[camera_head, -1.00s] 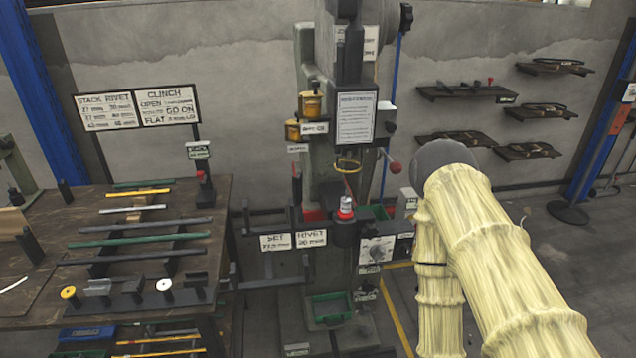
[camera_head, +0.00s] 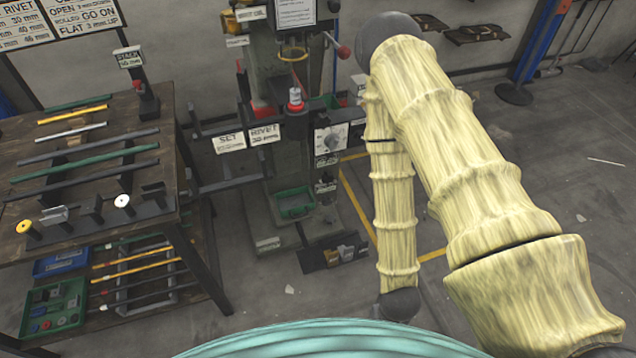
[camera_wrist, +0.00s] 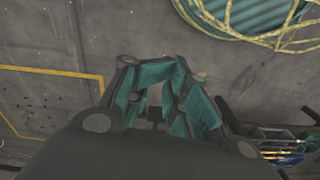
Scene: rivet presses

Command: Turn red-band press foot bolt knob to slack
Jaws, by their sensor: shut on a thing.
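The rivet press (camera_head: 243,75) stands upright by the back wall in the head view, its grey-green foot (camera_head: 258,212) on the floor. A red-banded white piece (camera_head: 295,98) sits at its middle. A dark block with small yellowish parts (camera_head: 335,255) lies at the front of the foot. I cannot make out a foot bolt knob or its setting. In the wrist view my gripper (camera_wrist: 160,65) is over grey floor, its teal fingers drawn together. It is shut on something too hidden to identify. The head view does not show its fingers.
A workbench (camera_head: 95,160) with rods stands at the left, with a green bin (camera_head: 52,308) and a blue bin (camera_head: 62,263) below. A green tray (camera_head: 293,204) is at the press foot. The floor at the right (camera_head: 570,175) is mostly clear.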

